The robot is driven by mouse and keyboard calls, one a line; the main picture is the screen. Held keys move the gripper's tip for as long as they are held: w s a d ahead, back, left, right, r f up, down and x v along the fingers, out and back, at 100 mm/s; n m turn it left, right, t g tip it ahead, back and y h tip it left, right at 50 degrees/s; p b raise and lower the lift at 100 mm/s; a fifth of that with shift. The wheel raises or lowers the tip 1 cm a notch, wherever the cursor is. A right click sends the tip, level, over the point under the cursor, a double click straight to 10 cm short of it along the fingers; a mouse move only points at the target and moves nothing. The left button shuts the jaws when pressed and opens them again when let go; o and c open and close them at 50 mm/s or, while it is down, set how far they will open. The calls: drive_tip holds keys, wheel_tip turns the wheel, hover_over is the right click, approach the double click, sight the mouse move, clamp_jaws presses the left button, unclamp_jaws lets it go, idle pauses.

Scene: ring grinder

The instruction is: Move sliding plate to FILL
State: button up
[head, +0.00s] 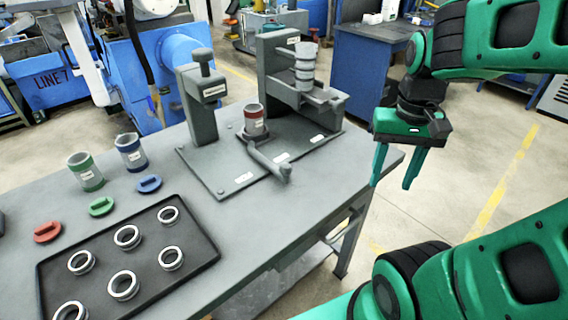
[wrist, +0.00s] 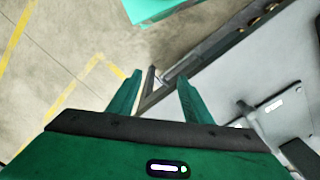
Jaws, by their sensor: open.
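The grey ring grinder stands on the table in the head view, on a flat base (head: 215,180) with several small white labels too small to read. The sliding plate seems to be the grey flat piece (head: 325,98) under a stacked grey cup (head: 306,66) on the right-hand column (head: 275,62). A red-banded cup (head: 254,121) stands left of it, with a grey lever (head: 270,163) in front. My gripper (head: 392,187) is open and empty, pointing down beyond the table's right edge, apart from the grinder. Its open fingers also show in the wrist view (wrist: 159,76).
A black tray (head: 205,245) with several metal rings lies at the table's front left. Green (head: 86,172) and blue (head: 131,153) cups and coloured oval pieces stand behind it. A blue cabinet (head: 358,75) stands behind.

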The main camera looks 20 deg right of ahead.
drive_tip(key=w+a+r, duration=0.3)
drive_tip(key=w+a, duration=0.5)
drive_tip(key=w, duration=0.5)
drive_tip(key=r+n, duration=0.1)
hover_over(286, 163)
drive_tip(key=shift+a+f, duration=0.1)
drive_tip(key=shift+f, duration=0.15)
wheel_tip(286, 163, down, 10)
drive_tip(key=shift+f, duration=0.1)
drive_tip(key=shift+c, duration=0.4)
